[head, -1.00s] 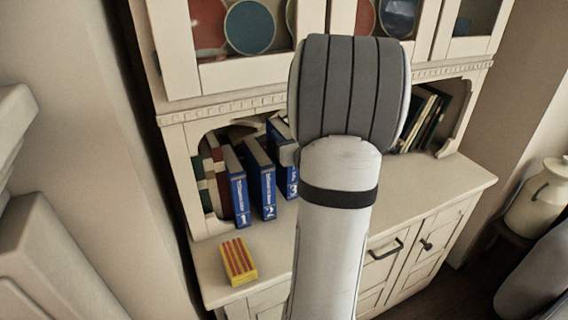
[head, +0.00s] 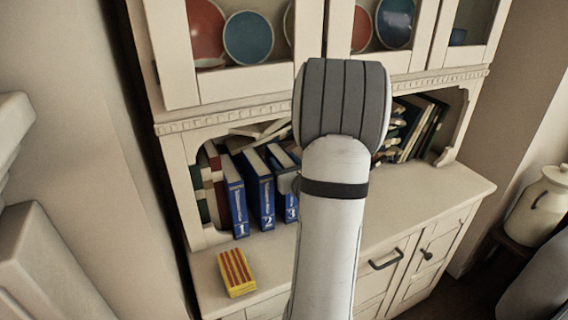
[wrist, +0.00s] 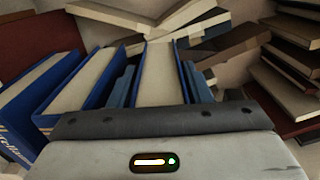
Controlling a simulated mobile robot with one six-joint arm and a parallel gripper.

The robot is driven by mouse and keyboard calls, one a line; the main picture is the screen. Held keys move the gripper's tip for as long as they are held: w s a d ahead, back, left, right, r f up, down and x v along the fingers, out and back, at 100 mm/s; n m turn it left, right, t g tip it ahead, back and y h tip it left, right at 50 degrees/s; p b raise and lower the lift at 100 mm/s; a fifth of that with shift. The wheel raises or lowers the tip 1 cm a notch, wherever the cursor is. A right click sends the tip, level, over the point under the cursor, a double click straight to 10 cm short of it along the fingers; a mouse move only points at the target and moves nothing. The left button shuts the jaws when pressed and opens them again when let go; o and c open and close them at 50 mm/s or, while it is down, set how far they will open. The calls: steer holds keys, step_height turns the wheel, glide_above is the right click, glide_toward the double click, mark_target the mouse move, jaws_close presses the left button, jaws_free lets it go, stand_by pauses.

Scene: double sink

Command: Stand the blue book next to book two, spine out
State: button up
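The blue book (head: 290,203), with a 3 on its spine, is upright just right of book two (head: 262,197), its spine facing out. Its base looks about level with book two's; contact with the wood is hard to judge. My gripper (head: 287,181) is mostly hidden behind my arm in the head view. In the wrist view my gripper (wrist: 158,88) has a finger on either side of the blue book (wrist: 160,78), shut on it. Book two (wrist: 85,82) stands to the left, a narrow gap from it at the near end.
Book one (head: 236,205) stands left of book two. A yellow and red striped box (head: 236,273) lies on the counter in front. Loose books (head: 262,132) lie behind, and stacked books (wrist: 290,80) are on the right. The counter's right part (head: 430,195) is clear.

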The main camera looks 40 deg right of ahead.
steer(key=o, duration=0.3)
steer(key=shift+r, duration=0.2)
steer(key=b+v, duration=1)
steer(key=v, duration=0.2)
steer(key=shift+a, duration=0.1)
